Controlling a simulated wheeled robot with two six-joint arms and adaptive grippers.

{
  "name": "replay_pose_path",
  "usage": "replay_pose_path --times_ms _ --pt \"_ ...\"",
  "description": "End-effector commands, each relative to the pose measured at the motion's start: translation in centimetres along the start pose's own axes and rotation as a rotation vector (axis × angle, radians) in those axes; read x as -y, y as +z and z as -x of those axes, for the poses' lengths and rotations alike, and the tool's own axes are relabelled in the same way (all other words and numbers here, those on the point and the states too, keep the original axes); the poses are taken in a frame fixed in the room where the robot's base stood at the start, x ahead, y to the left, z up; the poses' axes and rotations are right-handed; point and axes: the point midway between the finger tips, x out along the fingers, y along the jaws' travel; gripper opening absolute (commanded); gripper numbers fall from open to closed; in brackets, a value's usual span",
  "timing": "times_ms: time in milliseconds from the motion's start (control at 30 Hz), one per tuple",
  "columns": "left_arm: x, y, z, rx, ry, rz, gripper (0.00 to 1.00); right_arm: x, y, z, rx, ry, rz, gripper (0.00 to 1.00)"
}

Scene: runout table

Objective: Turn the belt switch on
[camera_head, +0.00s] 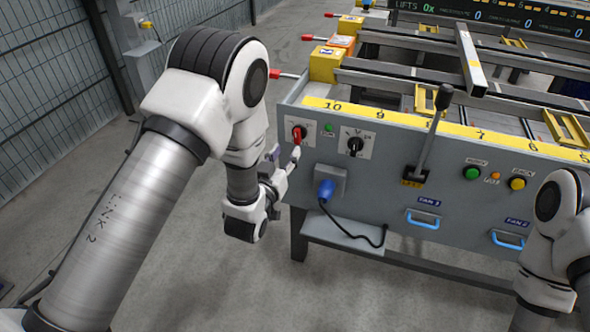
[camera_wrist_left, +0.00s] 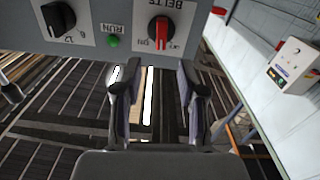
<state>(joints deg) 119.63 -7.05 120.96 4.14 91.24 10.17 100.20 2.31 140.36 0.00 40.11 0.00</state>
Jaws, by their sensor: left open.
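The belt switch (camera_head: 298,133) is a red-handled rotary knob on a white plate at the left end of the grey panel. In the left wrist view the switch (camera_wrist_left: 161,32) sits under an upside-down BELTS label, its red handle roughly upright in the picture. My left gripper (camera_head: 284,157) is open and empty, just below the switch in the head view. In the wrist view its two fingers (camera_wrist_left: 157,76) are spread, with the knob beyond their tips. My right arm shows at the right edge, its gripper out of view.
A green RUN lamp (camera_head: 328,127) and a black selector knob (camera_head: 355,145) sit right of the switch. A tall lever (camera_head: 432,135) sticks up farther right. A blue plug (camera_head: 326,189) with a cable juts out below.

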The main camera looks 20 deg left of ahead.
Motion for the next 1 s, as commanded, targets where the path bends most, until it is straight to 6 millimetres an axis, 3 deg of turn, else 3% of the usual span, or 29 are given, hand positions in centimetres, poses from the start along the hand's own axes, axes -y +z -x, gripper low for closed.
replay_pose_path --times_ms 167,500,800,900,933,1000 --pt "0.0 -0.1 -1.4 -0.007 0.001 0.001 0.41 0.0 -0.1 -0.3 -0.002 0.000 0.000 0.40" --pt "0.0 0.0 -7.2 -0.003 0.000 0.000 0.41 0.0 -0.1 -0.9 -0.001 0.000 0.000 0.40" --pt "0.0 0.0 -7.8 0.000 -0.001 0.000 0.41 0.0 0.0 -0.9 -0.001 0.000 0.000 0.40" --pt "0.0 0.0 -7.8 0.000 -0.001 0.000 0.05 0.0 0.0 -1.0 -0.001 0.000 0.000 0.40" --pt "0.0 0.0 -7.8 0.000 -0.001 0.000 0.00 0.0 0.0 -1.0 -0.001 0.000 0.000 0.40" --pt "0.0 0.0 -7.8 0.000 -0.001 0.000 0.00 0.0 0.0 -1.0 -0.001 0.000 0.000 0.40"
